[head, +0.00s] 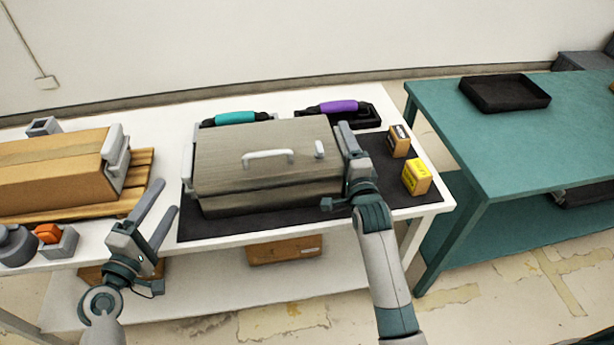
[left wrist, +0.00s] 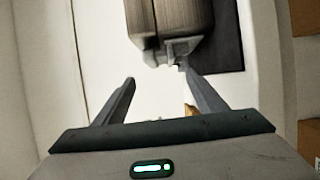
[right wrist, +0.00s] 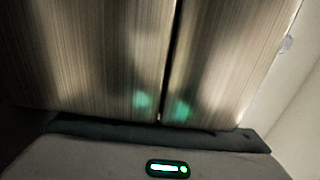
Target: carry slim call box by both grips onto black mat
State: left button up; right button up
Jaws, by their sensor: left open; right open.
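The slim call box, a grey wood-grained case (head: 225,160) with a white top handle, is over the black mat (head: 215,228) and appears to rest on it. Its pale left grip (head: 188,165) shows; its right grip is hidden behind my right gripper. My left gripper (head: 167,197) is open and empty, left of the box and apart from it. In the left wrist view, the box (left wrist: 170,15) and its grip lie beyond the open fingers (left wrist: 160,82). My right gripper (head: 350,148) is open at the box's right side; the box (right wrist: 90,60) fills most of the right wrist view.
A cardboard box (head: 50,170) on a wooden pallet stands at left. Teal-handled (head: 235,117) and purple-handled (head: 338,106) items lie behind the call box. Two small boxes, brown (head: 398,141) and yellow (head: 416,177), stand at right. A green table (head: 530,140) holds a black tray (head: 505,93).

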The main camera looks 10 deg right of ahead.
jog(key=s, duration=1.1)
jog(key=shift+s+a, duration=0.1)
jog(key=shift+a, duration=0.2)
pick_arm(q)
jog(key=shift+s, duration=0.1)
pick_arm(e)
jog(key=shift+s, duration=0.1)
